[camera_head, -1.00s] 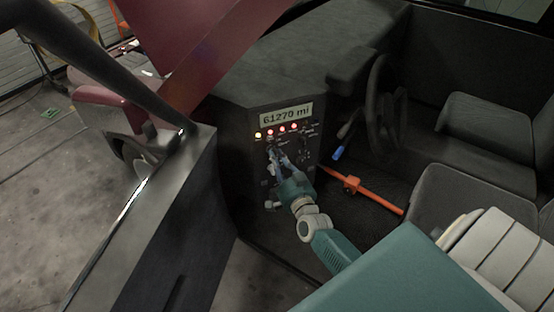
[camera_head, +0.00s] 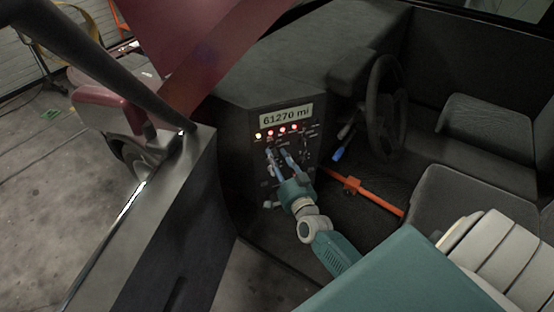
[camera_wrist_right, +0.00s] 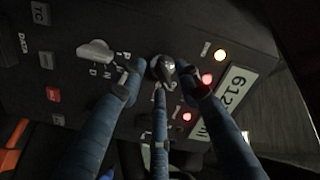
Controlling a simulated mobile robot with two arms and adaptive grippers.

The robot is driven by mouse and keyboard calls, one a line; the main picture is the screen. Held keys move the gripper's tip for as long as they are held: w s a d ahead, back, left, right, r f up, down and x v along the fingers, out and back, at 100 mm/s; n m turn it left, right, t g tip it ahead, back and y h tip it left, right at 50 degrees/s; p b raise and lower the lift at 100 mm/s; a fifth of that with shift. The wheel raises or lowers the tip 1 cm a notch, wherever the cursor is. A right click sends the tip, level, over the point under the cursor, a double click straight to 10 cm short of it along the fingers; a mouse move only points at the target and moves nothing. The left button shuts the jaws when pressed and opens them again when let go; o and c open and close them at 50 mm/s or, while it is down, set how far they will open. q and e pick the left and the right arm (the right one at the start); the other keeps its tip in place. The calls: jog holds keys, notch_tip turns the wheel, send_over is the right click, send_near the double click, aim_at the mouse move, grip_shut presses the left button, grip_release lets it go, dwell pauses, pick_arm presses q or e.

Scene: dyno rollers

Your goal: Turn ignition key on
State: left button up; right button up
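The dashboard panel (camera_head: 246,163) in the cab shows a display (camera_head: 286,115) reading "61270 mi" and a row of lit lamps (camera_head: 282,129). My right gripper (camera_head: 277,154) is at the panel below the lamps, with its blue fingers spread. In the right wrist view, a dark round knob or key, likely the ignition (camera_wrist_right: 161,67), sits between the fingertips of the open gripper (camera_wrist_right: 160,79). Whether any finger touches it I cannot tell. The head view does not show it clearly behind the fingers. My left gripper is not in view.
A steering wheel (camera_head: 382,105) and seats (camera_head: 488,135) are on the right. An orange bar (camera_head: 366,192) crosses the footwell right of my arm. The dark door frame (camera_head: 150,225) stands at the left. A selector marked with letters (camera_wrist_right: 95,50) and buttons (camera_wrist_right: 53,93) are near the knob.

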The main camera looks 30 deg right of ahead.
jog(key=v, duration=1.2)
dwell(0.4)
jog(key=s+a+f+n+g+y, duration=0.1)
jog(key=s+a+f+n+g, duration=0.2)
jog(key=f, duration=0.7)
jog(key=s+a+f+n+g+y, duration=0.25)
jog(key=s+f, duration=0.25)
jog(key=f, duration=0.5)
jog(key=s+a+f+n+g, duration=0.2)
jog(key=s+a+f, duration=0.2)
jog(key=f, duration=0.6)
jog(key=s+f+n+g, duration=0.2)
jog(key=s+f, duration=0.3)
jog(key=s, duration=0.4)
jog(key=s+a+f+n+g, duration=0.1)
jog(key=s+f+g, duration=0.3)
jog(key=s, duration=0.6)
jog(key=s+a+f+n+g, duration=0.1)
jog(key=s+f+n+g, duration=0.2)
jog(key=s+f, duration=0.5)
jog(key=shift+s+a+n, duration=0.2)
jog(key=shift+s+n, duration=0.15)
jog(key=shift+s, duration=0.55)
jog(key=shift+y, duration=0.25)
